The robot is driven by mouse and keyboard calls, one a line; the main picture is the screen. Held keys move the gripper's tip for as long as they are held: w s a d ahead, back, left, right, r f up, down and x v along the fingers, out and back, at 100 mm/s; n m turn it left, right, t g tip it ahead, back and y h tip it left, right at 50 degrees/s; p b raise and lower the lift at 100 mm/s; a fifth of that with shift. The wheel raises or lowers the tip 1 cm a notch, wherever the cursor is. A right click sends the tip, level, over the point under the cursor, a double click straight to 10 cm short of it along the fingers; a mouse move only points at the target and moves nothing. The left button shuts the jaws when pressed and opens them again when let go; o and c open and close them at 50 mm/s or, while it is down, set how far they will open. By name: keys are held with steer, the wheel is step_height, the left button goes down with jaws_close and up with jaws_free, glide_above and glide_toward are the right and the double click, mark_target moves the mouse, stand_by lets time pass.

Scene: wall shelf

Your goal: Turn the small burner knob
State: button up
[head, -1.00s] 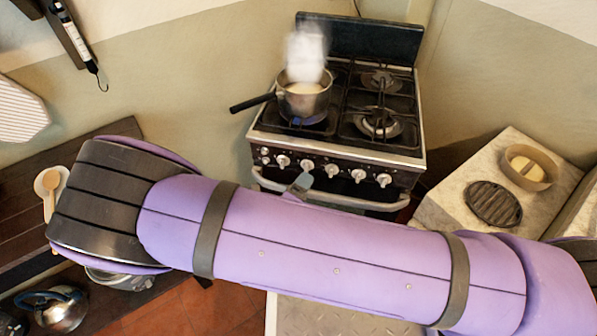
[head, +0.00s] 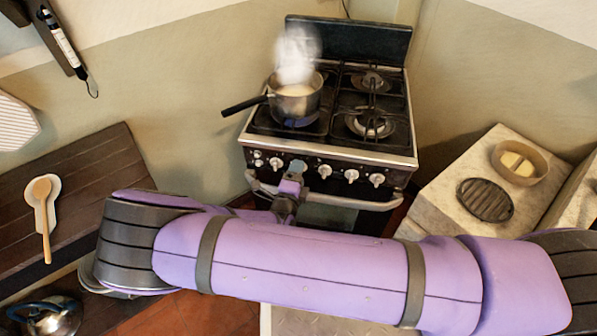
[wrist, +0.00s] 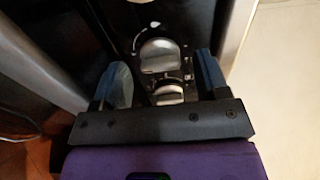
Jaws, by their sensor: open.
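The stove (head: 330,150) has a row of metal knobs along its dark front panel. My gripper (head: 297,168) is at the left-middle part of that row and covers part of it. In the wrist view, my gripper (wrist: 162,78) is open, with one finger on each side of a knob (wrist: 168,92). A second, larger-looking knob (wrist: 160,54) is just beyond it, near the fingertips. I cannot tell whether the fingers touch either knob, nor which burner each serves.
A pot (head: 295,97) steams over a blue flame at the left, its handle sticking out left. The oven rail (head: 345,204) runs below the knobs. A counter (head: 440,200) with a bowl (head: 520,160) and a dark grate (head: 485,200) stands to the right.

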steer(key=shift+w+d, duration=0.25)
steer(key=shift+w, duration=0.35)
